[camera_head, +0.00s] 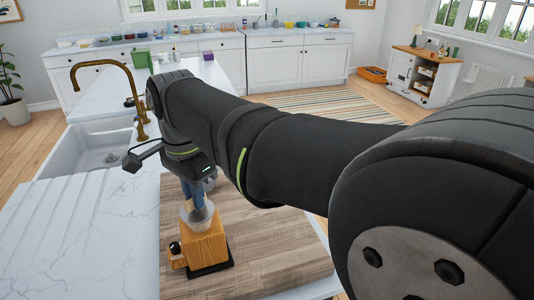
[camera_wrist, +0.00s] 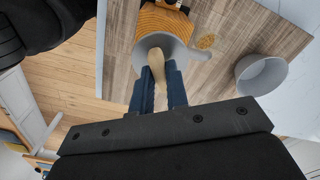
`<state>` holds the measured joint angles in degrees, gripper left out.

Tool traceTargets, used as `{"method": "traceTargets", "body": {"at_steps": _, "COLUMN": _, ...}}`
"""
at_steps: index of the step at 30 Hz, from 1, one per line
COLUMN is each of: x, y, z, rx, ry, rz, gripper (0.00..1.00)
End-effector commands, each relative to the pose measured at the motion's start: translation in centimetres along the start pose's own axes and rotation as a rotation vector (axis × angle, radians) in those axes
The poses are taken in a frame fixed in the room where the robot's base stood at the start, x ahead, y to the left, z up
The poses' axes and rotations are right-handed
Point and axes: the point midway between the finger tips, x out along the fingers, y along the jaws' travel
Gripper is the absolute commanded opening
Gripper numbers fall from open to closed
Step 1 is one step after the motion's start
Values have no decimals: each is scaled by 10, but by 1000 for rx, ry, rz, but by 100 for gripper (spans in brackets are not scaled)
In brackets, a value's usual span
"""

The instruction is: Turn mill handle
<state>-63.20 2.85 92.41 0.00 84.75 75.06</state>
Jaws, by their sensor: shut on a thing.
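The mill (camera_head: 205,244) is a wooden box with a black base and a grey bowl-shaped top (camera_head: 198,218). It stands on a wooden board. In the wrist view its grey top (camera_wrist: 183,47) and wooden body (camera_wrist: 165,22) show at the upper middle. The pale wooden handle grip (camera_wrist: 157,62) sits over the grey top. My gripper (camera_wrist: 160,82) has blue fingers on either side of this grip and is shut on it. In the head view my gripper (camera_head: 196,200) points down onto the mill's top, and the handle is mostly hidden there.
The wooden board (camera_head: 275,255) is clear right of the mill. A sink (camera_head: 90,150) with a brass tap (camera_head: 136,100) lies left. A long counter (camera_head: 300,32) runs behind.

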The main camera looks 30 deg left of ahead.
Motion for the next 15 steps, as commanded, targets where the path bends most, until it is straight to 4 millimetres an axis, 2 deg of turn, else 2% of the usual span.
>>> {"method": "traceTargets", "body": {"at_steps": 8, "x": -1, "y": 0, "z": 0, "rx": 0, "ry": 1, "rz": -3, "gripper": 0}}
{"method": "traceTargets", "body": {"at_steps": 9, "x": -1, "y": 0, "z": 0, "rx": 0, "ry": 1, "rz": -3, "gripper": 20}}
{"method": "traceTargets", "body": {"at_steps": 11, "x": -1, "y": 0, "z": 0, "rx": 0, "ry": 1, "rz": -3, "gripper": 32}}
{"method": "traceTargets", "body": {"at_steps": 12, "x": -1, "y": 0, "z": 0, "rx": 0, "ry": 1, "rz": -2, "gripper": 36}}
{"method": "traceTargets", "body": {"at_steps": 15, "x": -1, "y": 0, "z": 0, "rx": 0, "ry": 1, "rz": -2, "gripper": 36}}
